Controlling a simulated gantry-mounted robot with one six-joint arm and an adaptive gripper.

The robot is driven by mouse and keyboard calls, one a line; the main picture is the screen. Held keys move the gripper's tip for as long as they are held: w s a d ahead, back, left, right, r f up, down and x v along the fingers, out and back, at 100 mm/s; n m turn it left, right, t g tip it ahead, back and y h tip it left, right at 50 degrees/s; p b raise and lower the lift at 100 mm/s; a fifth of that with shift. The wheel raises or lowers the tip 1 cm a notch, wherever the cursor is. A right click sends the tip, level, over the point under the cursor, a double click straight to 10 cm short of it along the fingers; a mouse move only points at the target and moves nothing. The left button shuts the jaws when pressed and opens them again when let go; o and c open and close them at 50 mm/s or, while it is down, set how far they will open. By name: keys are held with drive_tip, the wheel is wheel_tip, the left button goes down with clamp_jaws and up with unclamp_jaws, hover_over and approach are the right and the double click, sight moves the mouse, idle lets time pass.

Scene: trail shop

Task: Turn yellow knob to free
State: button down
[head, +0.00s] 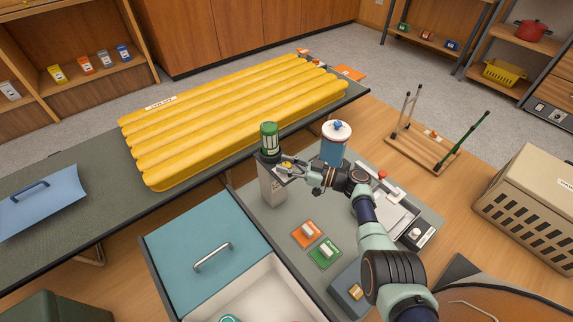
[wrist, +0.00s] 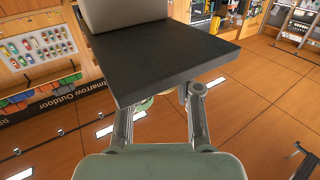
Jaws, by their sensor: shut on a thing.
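A small yellow knob (head: 287,165) shows between the fingers of my gripper (head: 288,169) in the head view, beside the dark top of a pale upright post. The fingers are shut on the knob. The knob's pointer and any "free" mark are too small to read. In the wrist view, which looks upside down, the dark slab (wrist: 165,58) of the post covers the gap between the two fingers (wrist: 160,105). The knob cannot be made out clearly there.
A green canister (head: 269,138) stands on the post (head: 270,186), close to my gripper. A blue-and-white canister (head: 334,143) stands just behind my wrist. Orange (head: 306,233) and green (head: 325,253) switch plates lie in front. A yellow ribbed mat (head: 230,118) covers the bench at left.

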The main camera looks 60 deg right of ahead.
drive_tip(key=shift+f, duration=0.15)
drive_tip(key=c, duration=0.8)
unclamp_jaws()
drive_tip(key=s, duration=0.8)
drive_tip(key=s+d, duration=0.1)
drive_tip(key=s, duration=0.3)
